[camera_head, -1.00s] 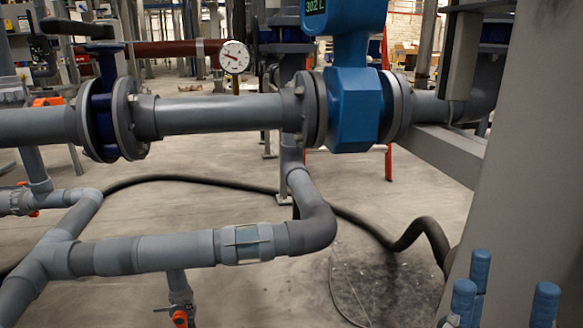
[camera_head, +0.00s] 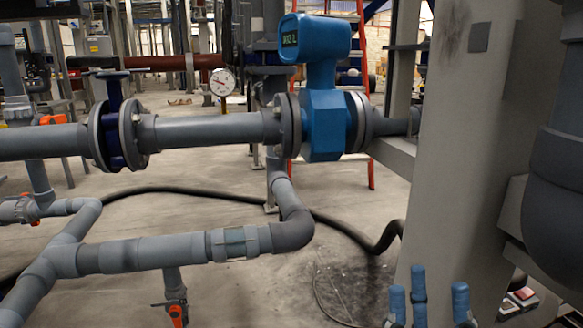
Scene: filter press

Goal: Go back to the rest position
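My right gripper (camera_head: 428,292) shows at the bottom right of the head view. Its blue fingertips point upward and stand apart, with nothing seen between them. The lower part of this gripper is cut off by the picture edge. It appears in front of the foot of the grey pillar (camera_head: 460,150), and no contact shows. My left gripper is not in the head view.
A grey pipe (camera_head: 205,130) with a blue flow meter (camera_head: 322,125) and a dial gauge (camera_head: 222,81) crosses the view. A lower pipe (camera_head: 165,250) runs beneath it. A black hose (camera_head: 165,190) lies on the floor. A red ladder (camera_head: 366,100) stands behind.

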